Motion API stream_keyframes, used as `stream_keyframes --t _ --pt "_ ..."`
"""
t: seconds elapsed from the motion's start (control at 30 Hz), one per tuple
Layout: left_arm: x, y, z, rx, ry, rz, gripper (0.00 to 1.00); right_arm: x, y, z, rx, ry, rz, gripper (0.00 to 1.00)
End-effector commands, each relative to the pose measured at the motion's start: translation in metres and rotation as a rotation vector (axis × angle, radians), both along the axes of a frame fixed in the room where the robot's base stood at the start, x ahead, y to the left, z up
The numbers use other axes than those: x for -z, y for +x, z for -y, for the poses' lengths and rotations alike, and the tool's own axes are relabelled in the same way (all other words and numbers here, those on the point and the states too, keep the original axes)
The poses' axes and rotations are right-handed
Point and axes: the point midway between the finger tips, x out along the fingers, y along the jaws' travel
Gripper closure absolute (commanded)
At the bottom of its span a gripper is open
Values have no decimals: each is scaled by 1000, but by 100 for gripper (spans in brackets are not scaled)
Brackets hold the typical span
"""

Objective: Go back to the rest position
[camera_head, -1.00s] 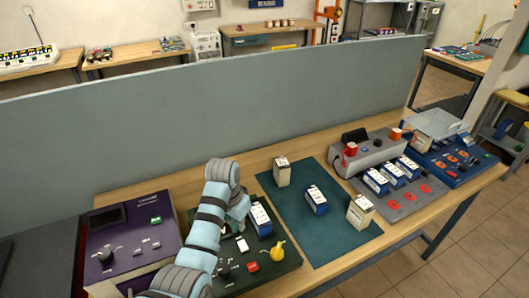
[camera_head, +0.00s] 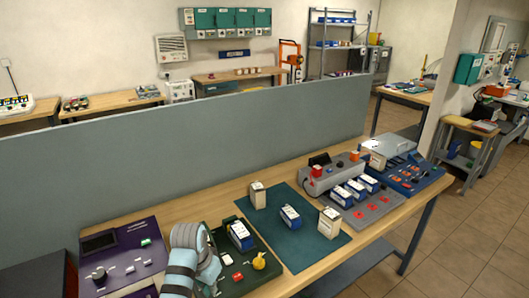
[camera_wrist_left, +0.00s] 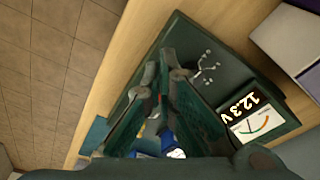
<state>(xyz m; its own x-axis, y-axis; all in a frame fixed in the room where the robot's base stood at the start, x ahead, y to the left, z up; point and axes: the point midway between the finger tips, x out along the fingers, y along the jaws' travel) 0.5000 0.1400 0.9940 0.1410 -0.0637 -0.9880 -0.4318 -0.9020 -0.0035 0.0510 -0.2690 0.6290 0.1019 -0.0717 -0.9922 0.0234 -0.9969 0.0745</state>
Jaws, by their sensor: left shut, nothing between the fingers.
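My left arm (camera_head: 184,262) comes in at the bottom, folded low over the left part of a dark green tester. Its gripper is mostly hidden behind the arm in the head view. In the left wrist view my left gripper (camera_wrist_left: 168,64) is shut and empty, its fingers meeting in front of the dark green tester (camera_wrist_left: 230,65). The tester's display (camera_wrist_left: 239,101) reads 12.3 V above a dial. In the head view a blue and white battery (camera_head: 240,236) stands on the tester, left of a yellow knob (camera_head: 260,261). My right gripper is not in view.
A purple console (camera_head: 124,262) stands left of the arm. A green mat (camera_head: 283,250) holds two cream blocks (camera_head: 329,222) and a blue battery (camera_head: 290,216). A grey rack (camera_head: 374,214) with blue batteries stands right. A grey partition (camera_head: 200,145) runs behind the table.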

Motion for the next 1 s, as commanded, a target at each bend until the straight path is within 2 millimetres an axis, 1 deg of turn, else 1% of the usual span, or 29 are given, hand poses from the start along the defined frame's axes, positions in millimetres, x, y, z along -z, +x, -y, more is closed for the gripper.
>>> stream_keyframes --t 0.07,0.23,0.37,0.47,0.53,0.67,0.7,0.87,1.0 --pt "9 -7 -2 -18 -2 4 100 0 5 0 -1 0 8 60" --pt "29 -27 -14 -70 1 17 100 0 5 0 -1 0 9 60" --pt "47 -51 -28 -122 6 29 100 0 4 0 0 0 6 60" --pt "61 -77 -43 -172 13 44 100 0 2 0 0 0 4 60" --pt "69 -99 -53 -207 22 55 100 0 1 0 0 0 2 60" --pt "79 -141 -70 -263 36 82 100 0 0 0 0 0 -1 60" --pt "80 -153 -75 -279 40 89 100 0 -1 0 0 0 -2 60" --pt "77 -206 -90 -327 56 122 100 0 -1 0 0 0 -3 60" --pt "65 -248 -98 -351 61 150 100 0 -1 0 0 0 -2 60"
